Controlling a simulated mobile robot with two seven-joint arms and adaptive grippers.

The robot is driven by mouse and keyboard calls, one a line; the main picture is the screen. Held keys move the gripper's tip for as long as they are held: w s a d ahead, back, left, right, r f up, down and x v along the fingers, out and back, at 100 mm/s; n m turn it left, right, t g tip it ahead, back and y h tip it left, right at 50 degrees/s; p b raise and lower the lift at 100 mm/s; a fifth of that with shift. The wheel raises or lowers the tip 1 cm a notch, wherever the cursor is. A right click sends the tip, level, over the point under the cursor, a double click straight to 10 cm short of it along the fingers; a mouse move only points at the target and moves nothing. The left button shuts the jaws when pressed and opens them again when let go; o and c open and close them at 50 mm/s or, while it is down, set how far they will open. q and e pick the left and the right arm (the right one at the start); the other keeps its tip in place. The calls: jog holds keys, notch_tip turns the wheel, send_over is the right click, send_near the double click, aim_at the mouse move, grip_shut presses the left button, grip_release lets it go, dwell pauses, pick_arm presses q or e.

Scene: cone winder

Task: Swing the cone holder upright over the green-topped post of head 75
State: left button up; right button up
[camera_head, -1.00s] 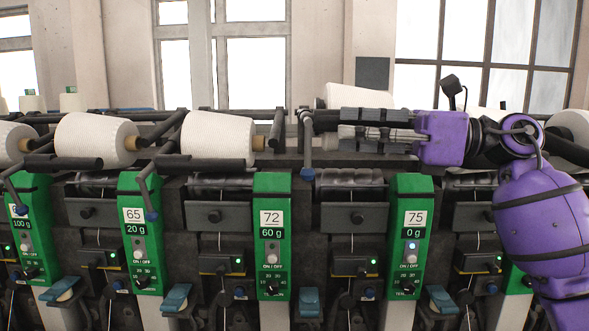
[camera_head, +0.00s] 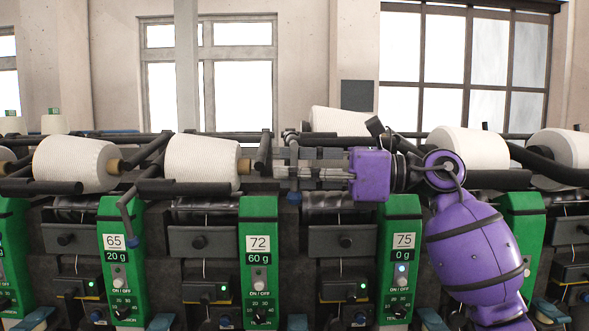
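The green-topped post of head 75 (camera_head: 401,210) stands right of centre, labelled 75 and 0 g, with a lit light. A dark cone holder arm with a blue knob (camera_head: 294,197) hangs to its upper left, and I see no cone on it. My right gripper (camera_head: 280,171) comes in from the right, level, behind a purple wrist. Its grey fingers point left, and their tips overlap the holder arm above the knob. I cannot tell whether they touch it or how far apart they are. The gripper hides part of the holder. My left gripper is out of view.
White cones sit at the neighbouring heads, one left of my fingertips (camera_head: 203,165) and one beyond my wrist (camera_head: 468,148). The green post of head 72 (camera_head: 258,215) stands to the left. Dark bars run along the machine top. My purple forearm covers the area right of head 75.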

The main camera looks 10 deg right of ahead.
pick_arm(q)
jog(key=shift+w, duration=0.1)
pick_arm(e)
jog(key=shift+c, duration=0.9)
grip_shut()
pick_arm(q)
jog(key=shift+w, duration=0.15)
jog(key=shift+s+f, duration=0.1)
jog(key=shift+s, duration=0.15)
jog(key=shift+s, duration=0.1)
